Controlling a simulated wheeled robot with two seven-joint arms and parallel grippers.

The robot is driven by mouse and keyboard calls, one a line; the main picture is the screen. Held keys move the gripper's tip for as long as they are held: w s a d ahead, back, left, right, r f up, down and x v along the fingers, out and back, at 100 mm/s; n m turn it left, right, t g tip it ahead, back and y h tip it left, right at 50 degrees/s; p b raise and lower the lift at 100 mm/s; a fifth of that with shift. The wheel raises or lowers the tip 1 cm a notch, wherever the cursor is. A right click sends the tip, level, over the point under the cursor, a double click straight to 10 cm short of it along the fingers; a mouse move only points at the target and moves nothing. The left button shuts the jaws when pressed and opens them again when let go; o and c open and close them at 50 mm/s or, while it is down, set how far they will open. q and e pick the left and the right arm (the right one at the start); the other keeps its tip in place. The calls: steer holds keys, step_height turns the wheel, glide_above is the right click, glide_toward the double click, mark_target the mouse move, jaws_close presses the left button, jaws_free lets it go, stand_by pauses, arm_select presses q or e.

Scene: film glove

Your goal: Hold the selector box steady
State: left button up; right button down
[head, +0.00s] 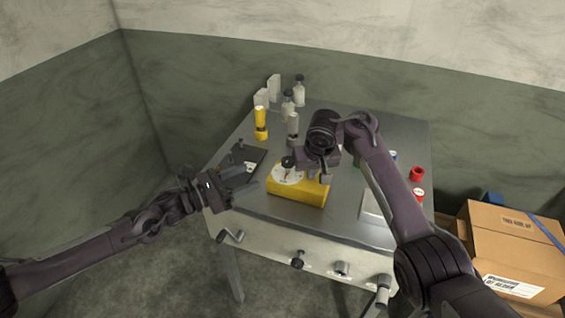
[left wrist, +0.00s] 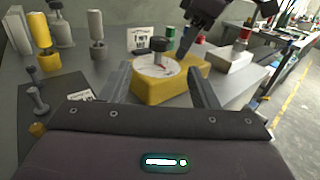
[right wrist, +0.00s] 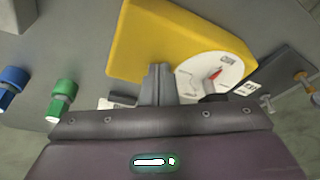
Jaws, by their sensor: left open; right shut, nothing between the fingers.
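The selector box (head: 310,192) is a yellow block with a white dial and a dark knob, on the grey table. My left gripper (head: 248,184) is open at the box's left. In the left wrist view its two fingers frame the box (left wrist: 165,92), which shows beyond and between them; contact cannot be told. My right gripper (head: 325,176) is shut and empty, above the right part of the box. In the right wrist view its closed fingers (right wrist: 157,72) overlap the box (right wrist: 150,35), beside the dial (right wrist: 210,78); the knob is mostly hidden there.
A dark tray (head: 259,156) with small parts lies left of the box. A yellow cylinder (head: 261,122) and several white bottles stand behind. Red caps (head: 416,174) are on the right side. Cranks and knobs (head: 297,262) line the table front. A cardboard box (head: 500,245) stands at right.

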mark_target(283, 164)
arm_select(q)
steer(key=x, duration=1.2)
steer(key=shift+s, duration=0.1)
steer(key=shift+s+f, duration=0.1)
steer(key=c, duration=1)
